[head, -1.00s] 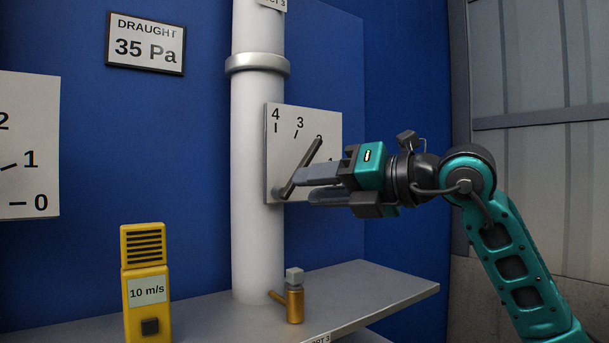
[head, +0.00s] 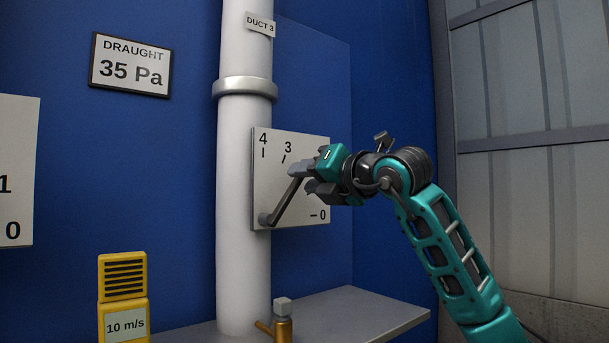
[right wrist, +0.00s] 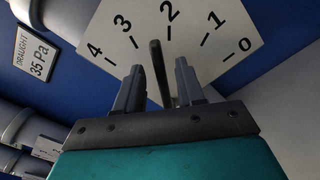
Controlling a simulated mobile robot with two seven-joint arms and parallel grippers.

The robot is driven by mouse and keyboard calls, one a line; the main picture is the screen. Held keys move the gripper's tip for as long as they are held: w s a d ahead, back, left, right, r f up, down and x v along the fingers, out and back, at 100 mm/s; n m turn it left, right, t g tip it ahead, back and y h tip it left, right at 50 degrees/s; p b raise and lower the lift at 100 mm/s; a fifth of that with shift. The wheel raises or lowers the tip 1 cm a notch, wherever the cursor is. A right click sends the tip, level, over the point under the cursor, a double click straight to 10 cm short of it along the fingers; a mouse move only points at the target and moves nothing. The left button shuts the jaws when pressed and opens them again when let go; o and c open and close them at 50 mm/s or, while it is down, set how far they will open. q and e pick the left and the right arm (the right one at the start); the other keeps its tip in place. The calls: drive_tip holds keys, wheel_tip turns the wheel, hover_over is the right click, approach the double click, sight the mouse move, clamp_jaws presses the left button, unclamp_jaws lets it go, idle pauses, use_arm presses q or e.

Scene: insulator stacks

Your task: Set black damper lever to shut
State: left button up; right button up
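The dark damper lever (head: 285,202) is mounted at the lower left of a white dial plate (head: 264,180) on a white duct. It slants up to the right. In the right wrist view, the lever (right wrist: 156,72) points between marks 3 and 2, nearer 2, on the plate (right wrist: 190,30). My right gripper (head: 298,177) is at the lever's upper part in the head view, hiding its tip. My left gripper is not in view.
The duct (head: 243,180) carries a DUCT 3 label and a collar. A grey shelf (head: 375,312) below holds a brass fitting (head: 282,328) and a yellow meter (head: 123,290). Another dial plate (head: 18,150) is at the left. A draught sign (head: 131,65) reads 35 Pa.

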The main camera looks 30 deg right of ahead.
drive_tip(key=shift+w, duration=0.65)
clamp_jaws()
